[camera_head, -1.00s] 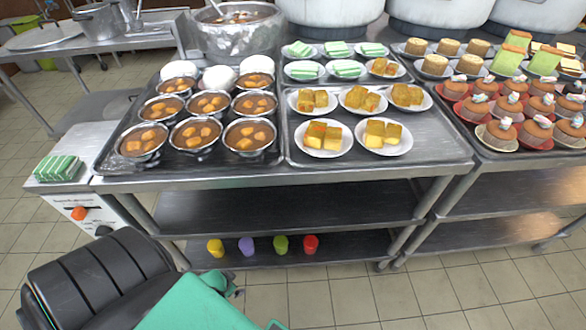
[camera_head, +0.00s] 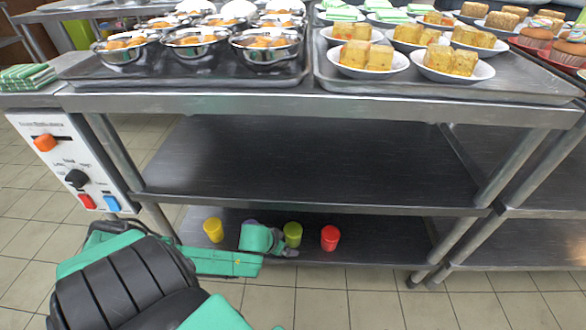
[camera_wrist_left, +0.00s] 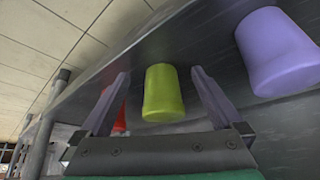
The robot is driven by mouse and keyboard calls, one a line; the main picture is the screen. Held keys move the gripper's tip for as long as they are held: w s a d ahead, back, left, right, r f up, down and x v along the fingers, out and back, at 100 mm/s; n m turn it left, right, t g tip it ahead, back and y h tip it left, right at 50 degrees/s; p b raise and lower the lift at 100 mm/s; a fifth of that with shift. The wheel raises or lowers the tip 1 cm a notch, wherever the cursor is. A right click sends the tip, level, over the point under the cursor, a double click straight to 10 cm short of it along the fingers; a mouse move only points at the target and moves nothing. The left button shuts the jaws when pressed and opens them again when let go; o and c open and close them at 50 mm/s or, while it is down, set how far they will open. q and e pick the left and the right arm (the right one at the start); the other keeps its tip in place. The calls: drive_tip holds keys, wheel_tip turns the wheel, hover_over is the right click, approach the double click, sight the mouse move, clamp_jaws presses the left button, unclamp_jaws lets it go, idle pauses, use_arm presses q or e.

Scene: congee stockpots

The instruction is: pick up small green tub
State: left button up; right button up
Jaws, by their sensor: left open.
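The small green tub (camera_head: 292,234) stands on the low shelf between the purple and red tubs. In the left wrist view the green tub (camera_wrist_left: 163,95) shows between the two finger pads, with a gap on each side. My left gripper (camera_head: 286,251) is open at the shelf's front edge, right by the tub; its fingers (camera_wrist_left: 160,72) reach toward it from both sides. In the head view the gripper is small and partly hides the tub's lower part. My right gripper is not in view.
A yellow tub (camera_head: 213,230) and a red tub (camera_head: 329,238) stand along the low shelf (camera_head: 385,240). The purple tub (camera_wrist_left: 275,50) is mostly hidden by my arm in the head view. The middle shelf (camera_head: 300,165) above is empty. Food trays fill the tabletop.

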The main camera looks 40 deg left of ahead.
sight(290, 235)
use_arm(q)
drive_tip(key=w+b, duration=0.1)
drive_tip(key=w, duration=0.1)
drive_tip(key=w+f+b, duration=0.1)
drive_tip(key=w, duration=0.1)
drive_tip(key=shift+w+a+f+b, duration=0.15)
drive_tip(key=shift+w+b, duration=0.15)
drive_tip(key=shift+b, duration=0.05)
drive_tip(key=c, duration=1.5)
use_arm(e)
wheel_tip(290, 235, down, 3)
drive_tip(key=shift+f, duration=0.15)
use_arm(q)
drive_tip(key=shift+r, duration=0.2)
